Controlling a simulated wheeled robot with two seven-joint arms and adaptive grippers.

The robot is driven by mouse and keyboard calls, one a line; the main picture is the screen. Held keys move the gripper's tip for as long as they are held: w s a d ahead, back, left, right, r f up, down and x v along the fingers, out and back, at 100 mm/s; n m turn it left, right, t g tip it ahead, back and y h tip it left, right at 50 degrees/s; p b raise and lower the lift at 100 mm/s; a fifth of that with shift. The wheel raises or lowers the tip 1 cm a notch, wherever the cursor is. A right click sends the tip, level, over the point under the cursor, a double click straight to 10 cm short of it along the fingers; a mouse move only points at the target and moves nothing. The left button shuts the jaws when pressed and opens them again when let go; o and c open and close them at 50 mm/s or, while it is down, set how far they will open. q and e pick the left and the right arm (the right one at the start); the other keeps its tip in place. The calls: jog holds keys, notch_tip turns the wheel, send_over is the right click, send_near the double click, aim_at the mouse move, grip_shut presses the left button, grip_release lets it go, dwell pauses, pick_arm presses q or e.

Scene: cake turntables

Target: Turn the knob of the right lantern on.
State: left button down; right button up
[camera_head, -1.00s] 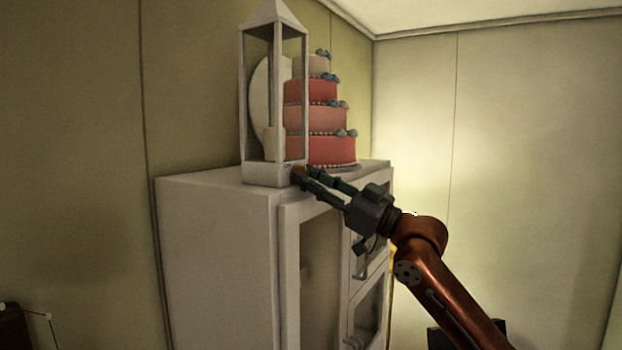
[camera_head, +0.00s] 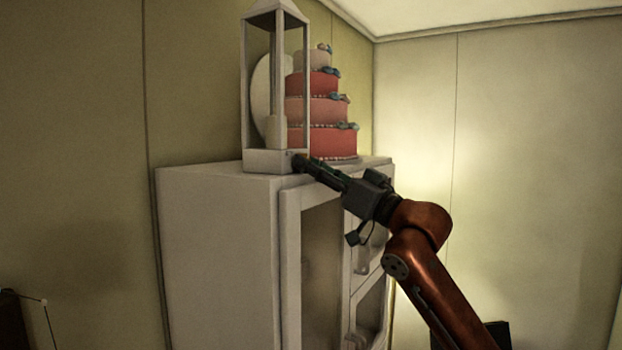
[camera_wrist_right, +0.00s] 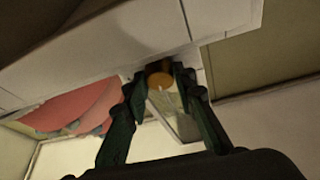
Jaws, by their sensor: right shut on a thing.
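The white lantern (camera_head: 270,162), with a pale candle (camera_head: 268,132) inside, stands upright on a white cabinet (camera_head: 215,185). Its orange knob (camera_wrist_right: 160,79) shows between the fingers of my right gripper in the right wrist view. In the head view my right gripper (camera_head: 298,161) reaches the lower right corner of the lantern base and hides the knob. My right gripper (camera_wrist_right: 160,84) is shut on the knob. My left gripper is not in view.
A tiered pink and white cake (camera_head: 322,142) stands just behind and right of the lantern, close to my right fingers. A round white plate-like disc (camera_head: 262,100) stands behind the lantern. The cabinet front has doors with frames below my right arm.

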jog(key=m, duration=0.1)
jog(key=m+t+h+b, duration=0.1)
jog(key=m, duration=0.2)
jog(key=shift+s+r+m+t+h+b, duration=0.2)
jog(key=shift+r+m+t+h+b, duration=0.1)
jog(key=shift+r+b, duration=0.05)
jog(key=shift+d+r, duration=0.1)
jog(key=shift+d, duration=0.05)
jog(key=o, duration=1.1)
jog(key=shift+f, duration=0.2)
jog(key=shift+o, duration=0.2)
jog(key=v, duration=1.2)
